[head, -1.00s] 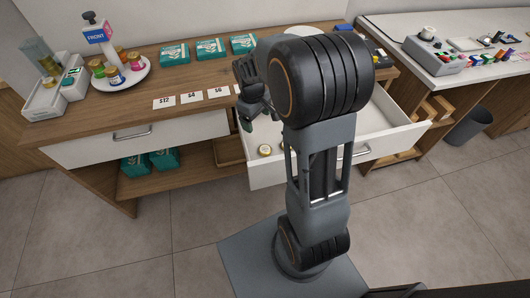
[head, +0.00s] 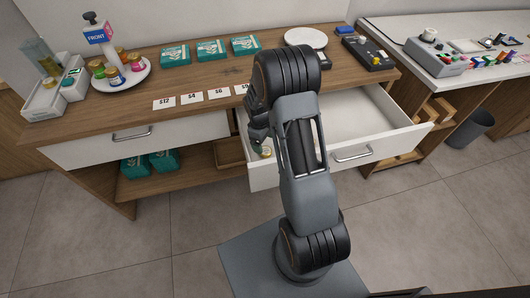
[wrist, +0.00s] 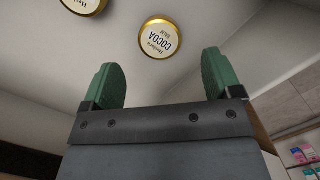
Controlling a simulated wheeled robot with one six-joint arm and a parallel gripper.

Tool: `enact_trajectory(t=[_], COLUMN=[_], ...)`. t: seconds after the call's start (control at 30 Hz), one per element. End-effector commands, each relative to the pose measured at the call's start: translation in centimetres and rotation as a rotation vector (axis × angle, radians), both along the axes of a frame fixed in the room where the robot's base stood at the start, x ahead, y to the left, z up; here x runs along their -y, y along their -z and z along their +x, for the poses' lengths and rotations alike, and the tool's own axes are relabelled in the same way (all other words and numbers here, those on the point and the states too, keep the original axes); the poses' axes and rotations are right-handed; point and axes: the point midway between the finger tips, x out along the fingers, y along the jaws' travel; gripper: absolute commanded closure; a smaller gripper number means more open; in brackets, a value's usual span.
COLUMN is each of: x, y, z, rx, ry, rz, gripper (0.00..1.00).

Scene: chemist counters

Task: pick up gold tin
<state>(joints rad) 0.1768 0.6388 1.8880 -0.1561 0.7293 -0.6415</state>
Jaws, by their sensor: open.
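In the wrist view, a round gold-rimmed tin (wrist: 158,38) with a cream lid reading "COCOA" lies in the open white drawer, just beyond and between my fingertips. A second gold-rimmed tin (wrist: 86,4) is cut off by the top edge. My gripper (wrist: 160,76) has green fingers spread wide with nothing between them. In the head view, my gripper (head: 259,138) is low over the left part of the drawer (head: 370,110), close above a small tin (head: 266,152). My arm hides part of the drawer.
The counter above holds price cards (head: 191,98), teal boxes (head: 211,50), a white round plate (head: 306,38) and a black device (head: 370,53). The drawer's right part looks empty.

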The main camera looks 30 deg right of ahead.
Motion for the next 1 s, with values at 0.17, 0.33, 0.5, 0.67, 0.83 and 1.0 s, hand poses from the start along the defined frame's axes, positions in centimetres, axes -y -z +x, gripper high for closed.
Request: enact_trajectory(t=[0.17, 0.33, 0.5, 0.67, 0.83, 1.0], x=[0.2, 0.4, 0.5, 0.5, 0.5, 0.5], y=[1.8, 4.1, 5.1, 5.2, 5.2, 5.1], z=[-0.3, -0.5, -0.6, -0.6, -0.6, -0.6], rx=[-0.004, -0.003, -0.001, 0.0, 0.0, 0.0], ry=[0.001, 0.003, 0.002, 0.002, 0.002, 0.002], rz=[0.001, 0.001, 0.0, 0.0, 0.0, 0.0], gripper=[0.16, 0.16, 0.16, 0.16, 0.24, 0.4])
